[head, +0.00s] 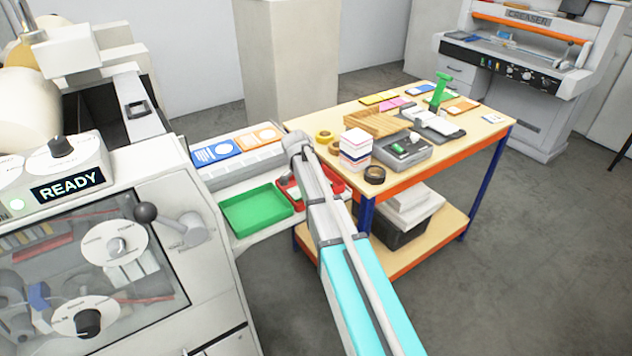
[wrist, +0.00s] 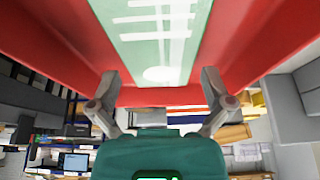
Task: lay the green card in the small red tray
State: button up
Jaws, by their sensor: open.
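The green card (wrist: 152,45), pale green with white stripes and a white oval, lies in the small red tray (wrist: 55,35) in the wrist view, with red showing on both sides of it. My gripper (wrist: 160,82) is open, its two fingers spread at either side of the card's near end. I cannot tell whether a finger touches the card or tray. In the head view the red tray (head: 336,181) sits right of the green tray, largely hidden by my arm. My gripper and the card are not clearly visible there.
A green tray (head: 257,209) lies on the machine's side shelf. Behind it a grey holder (head: 240,167) carries blue and orange cards (head: 258,138). Open floor lies at lower right.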

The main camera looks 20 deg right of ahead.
jog(key=p+v, duration=1)
jog(key=v, duration=0.2)
jog(key=shift+p, duration=0.35)
jog(key=shift+s, duration=0.1)
dwell(0.6)
jog(key=s+a+n+y, duration=0.1)
jog(key=s+n+y, duration=0.1)
jog(key=s+n, duration=0.5)
jog(key=s+a+f+n+g+y, duration=0.1)
jog(key=s+n, duration=0.6)
jog(key=s, duration=1.2)
jog(key=shift+s+a+f+n+y, duration=0.3)
jog(key=shift+a+y, duration=0.15)
jog(key=shift+y, duration=0.15)
jog(key=shift+w, duration=0.1)
jog(key=shift+f+b, duration=1.45)
jog(key=shift+b, duration=0.05)
